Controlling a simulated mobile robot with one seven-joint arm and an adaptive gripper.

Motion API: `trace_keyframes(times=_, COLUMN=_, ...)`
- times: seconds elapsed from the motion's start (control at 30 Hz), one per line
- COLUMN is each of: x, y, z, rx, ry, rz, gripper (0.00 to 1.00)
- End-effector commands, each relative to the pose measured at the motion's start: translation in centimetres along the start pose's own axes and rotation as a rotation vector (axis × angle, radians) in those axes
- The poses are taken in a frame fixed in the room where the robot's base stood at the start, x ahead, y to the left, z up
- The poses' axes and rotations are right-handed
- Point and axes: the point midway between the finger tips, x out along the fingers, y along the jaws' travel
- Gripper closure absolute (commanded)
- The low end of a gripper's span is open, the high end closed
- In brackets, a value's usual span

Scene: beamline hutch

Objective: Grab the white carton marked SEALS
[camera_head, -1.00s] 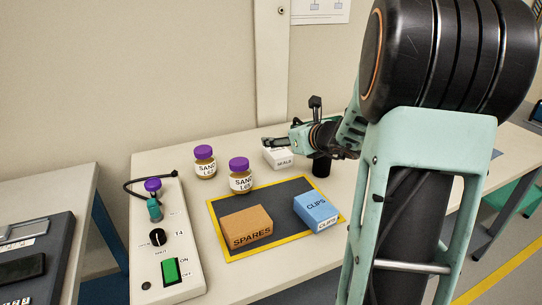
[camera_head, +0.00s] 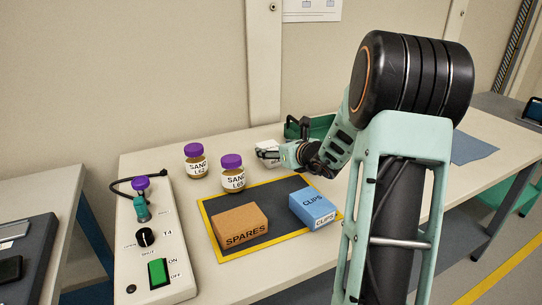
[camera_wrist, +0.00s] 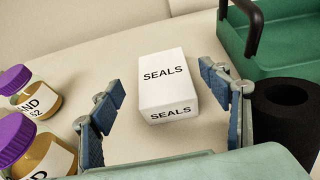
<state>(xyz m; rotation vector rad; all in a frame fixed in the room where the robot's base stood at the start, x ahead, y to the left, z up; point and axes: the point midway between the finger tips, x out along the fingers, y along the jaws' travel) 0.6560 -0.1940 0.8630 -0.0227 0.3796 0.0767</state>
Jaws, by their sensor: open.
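The white carton marked SEALS (camera_wrist: 165,90) stands on the table between the fingers of my gripper (camera_wrist: 166,105) in the wrist view. The fingers are open, with blue pads on either side of the carton. A gap shows on both sides, wider on the left. In the head view my gripper (camera_head: 270,156) is low over the back of the table, and the carton (camera_head: 266,145) is mostly hidden behind it.
Two purple-lidded jars (camera_head: 233,173) (camera_head: 195,161) stand left of my gripper. A black cylinder (camera_wrist: 285,107) and a green bin (camera_wrist: 285,45) are close on the right. An orange SPARES box (camera_head: 240,225) and blue CLIPS box (camera_head: 313,207) lie on the yellow-edged mat (camera_head: 268,240).

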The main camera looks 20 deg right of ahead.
Motion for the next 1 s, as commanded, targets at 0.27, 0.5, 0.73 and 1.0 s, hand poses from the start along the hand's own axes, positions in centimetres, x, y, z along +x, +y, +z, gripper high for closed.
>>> trace_keyframes(times=0.27, x=4.0, y=-0.2, z=-0.9, rx=0.010, ry=0.014, rz=-0.004, gripper=0.29)
trace_keyframes(times=0.5, x=4.2, y=-0.2, z=-0.8, rx=0.009, ry=0.012, rz=-0.004, gripper=0.29)
trace_keyframes(times=0.73, x=4.2, y=-0.2, z=-0.7, rx=0.008, ry=0.011, rz=-0.004, gripper=0.50)
trace_keyframes(times=1.0, x=4.2, y=-0.2, z=-0.6, rx=0.008, ry=0.010, rz=-0.004, gripper=0.75)
